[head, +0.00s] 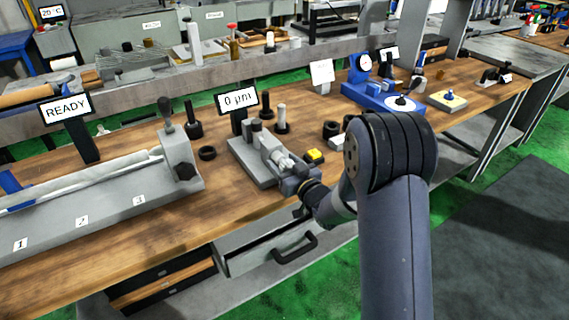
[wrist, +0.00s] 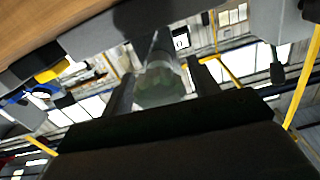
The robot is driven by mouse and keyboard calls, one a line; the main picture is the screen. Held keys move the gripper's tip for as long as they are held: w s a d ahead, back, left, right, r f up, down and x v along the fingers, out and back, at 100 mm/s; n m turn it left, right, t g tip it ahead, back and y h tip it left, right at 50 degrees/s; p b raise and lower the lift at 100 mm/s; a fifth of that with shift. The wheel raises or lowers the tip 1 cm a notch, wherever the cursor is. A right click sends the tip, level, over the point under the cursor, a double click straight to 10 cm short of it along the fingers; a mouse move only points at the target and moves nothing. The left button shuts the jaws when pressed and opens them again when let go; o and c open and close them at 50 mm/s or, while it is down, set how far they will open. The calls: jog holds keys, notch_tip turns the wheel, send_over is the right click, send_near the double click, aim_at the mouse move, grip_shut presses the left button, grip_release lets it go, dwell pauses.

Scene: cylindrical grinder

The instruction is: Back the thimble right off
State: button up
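The grey bench gauge (head: 250,162) stands on the wooden bench beside a sign reading "0 µm" (head: 237,100). Its light metal thimble (head: 284,162) points toward my arm, and the thimble's ribbed end (wrist: 160,86) fills the middle of the wrist view. My gripper (head: 293,177) is at the thimble, with one finger on each side of it; the fingers also show in the wrist view (wrist: 162,88). Very little gap shows between fingers and thimble. I cannot tell whether they touch it. My wrist hides part of the near side of the gauge.
A yellow button block (head: 315,156) sits close to the right of my gripper. Black rings and posts (head: 282,118) stand behind the gauge. A long grey fixture (head: 100,195) with a "READY" sign (head: 66,107) is at left. A drawer (head: 280,250) stands below the bench edge.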

jog(key=c, duration=0.8)
jog(key=shift+c, duration=0.2)
jog(key=shift+f+b, duration=0.1)
jog(key=shift+b, duration=0.35)
